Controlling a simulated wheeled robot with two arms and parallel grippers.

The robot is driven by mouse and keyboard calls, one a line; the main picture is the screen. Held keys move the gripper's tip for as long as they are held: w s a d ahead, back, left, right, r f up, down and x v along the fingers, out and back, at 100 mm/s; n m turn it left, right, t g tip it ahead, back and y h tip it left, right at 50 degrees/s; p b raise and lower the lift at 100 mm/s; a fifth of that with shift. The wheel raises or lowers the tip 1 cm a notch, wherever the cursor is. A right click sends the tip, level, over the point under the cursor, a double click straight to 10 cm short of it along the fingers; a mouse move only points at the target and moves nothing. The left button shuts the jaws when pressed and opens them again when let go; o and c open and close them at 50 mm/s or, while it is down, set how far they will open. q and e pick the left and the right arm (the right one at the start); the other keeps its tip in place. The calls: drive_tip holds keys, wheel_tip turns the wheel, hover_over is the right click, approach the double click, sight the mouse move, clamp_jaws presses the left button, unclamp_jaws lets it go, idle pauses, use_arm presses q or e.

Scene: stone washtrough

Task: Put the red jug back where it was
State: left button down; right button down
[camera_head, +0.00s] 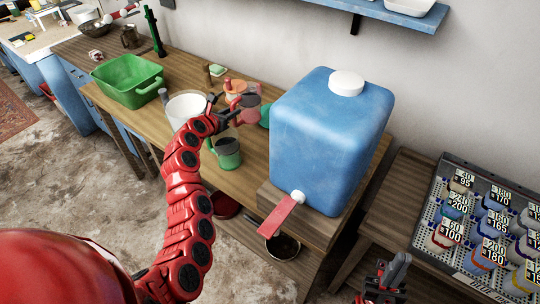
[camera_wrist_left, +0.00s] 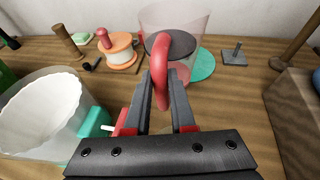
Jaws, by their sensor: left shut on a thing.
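The red jug (camera_wrist_left: 178,22) has clear pinkish walls, a dark level inside and a red handle. My left gripper (camera_wrist_left: 162,88) is shut on the handle, with the jug beyond the fingers in the left wrist view. In the head view the jug (camera_head: 249,117) is small, and my left gripper (camera_head: 226,108) and arm cover part of the scene around it. A teal round mat (camera_wrist_left: 203,65) shows behind and beside the jug; I cannot tell whether the jug touches it or the bench. My right gripper (camera_head: 384,278) is low in the head view, its fingertips unclear.
A white pail (camera_head: 184,106) and a green mug (camera_head: 228,153) stand close to my left gripper. A large blue tank (camera_head: 330,140) with a red tap lever (camera_head: 277,217) stands to the right. An orange spool (camera_wrist_left: 118,47) and a grey peg stand (camera_wrist_left: 234,56) flank the jug.

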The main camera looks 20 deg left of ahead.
use_arm(q)
drive_tip(key=s+d+p, duration=0.6)
drive_tip(key=s+d, duration=0.4)
drive_tip(key=d, duration=0.4)
drive_tip(key=f, duration=0.2)
drive_tip(key=f+p, duration=0.1)
drive_tip(key=f, duration=0.4)
drive_tip(key=shift+s, duration=0.25)
drive_tip(key=shift+f, duration=0.2)
drive_tip(key=c, duration=0.8)
unclamp_jaws()
drive_tip(key=shift+o, duration=0.2)
